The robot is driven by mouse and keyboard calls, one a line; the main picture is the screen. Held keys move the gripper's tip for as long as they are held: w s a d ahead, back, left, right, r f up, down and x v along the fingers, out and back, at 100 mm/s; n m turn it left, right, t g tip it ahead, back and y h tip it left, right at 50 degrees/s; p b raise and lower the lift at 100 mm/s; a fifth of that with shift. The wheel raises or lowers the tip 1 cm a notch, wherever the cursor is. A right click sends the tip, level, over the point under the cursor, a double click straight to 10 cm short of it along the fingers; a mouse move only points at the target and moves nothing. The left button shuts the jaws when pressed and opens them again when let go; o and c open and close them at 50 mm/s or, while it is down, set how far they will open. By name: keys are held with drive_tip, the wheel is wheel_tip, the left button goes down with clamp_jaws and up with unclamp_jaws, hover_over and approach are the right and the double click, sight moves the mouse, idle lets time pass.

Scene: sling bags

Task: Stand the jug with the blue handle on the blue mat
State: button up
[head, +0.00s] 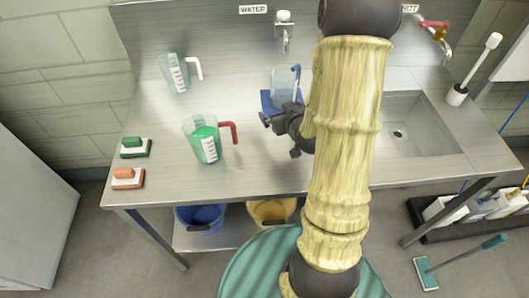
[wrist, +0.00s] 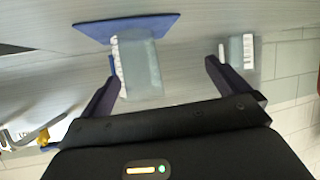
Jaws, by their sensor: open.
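The clear jug (head: 284,82) has a blue handle (head: 297,80) on its right side. It stands upright on the blue mat (head: 266,103), with its base over the mat. In the wrist view, which is upside down, the jug (wrist: 140,68) meets the mat (wrist: 128,26) at its base. My gripper (head: 279,136) is open and empty in front of the jug, low over the counter. In the wrist view its fingers are spread wide, with the left fingertip close to the blue handle; I cannot tell whether they touch. My arm hides part of the counter right of the mat.
A jug of green liquid with a red handle (head: 206,140) stands left of my gripper. A white-handled jug (head: 177,74) stands at the back left. A sink (head: 410,128) is at right.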

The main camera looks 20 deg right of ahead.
drive_tip(key=s+a+g, duration=0.4)
drive_tip(key=a, duration=0.1)
drive_tip(key=shift+r, duration=0.15)
drive_tip(key=s+a+r+g, duration=0.2)
drive_tip(key=s+a+g, duration=0.4)
drive_tip(key=s, duration=0.5)
drive_tip(key=shift+s+a+r+y, duration=0.3)
drive_tip(key=shift+s+a+r, duration=0.1)
drive_tip(key=shift+a, duration=0.15)
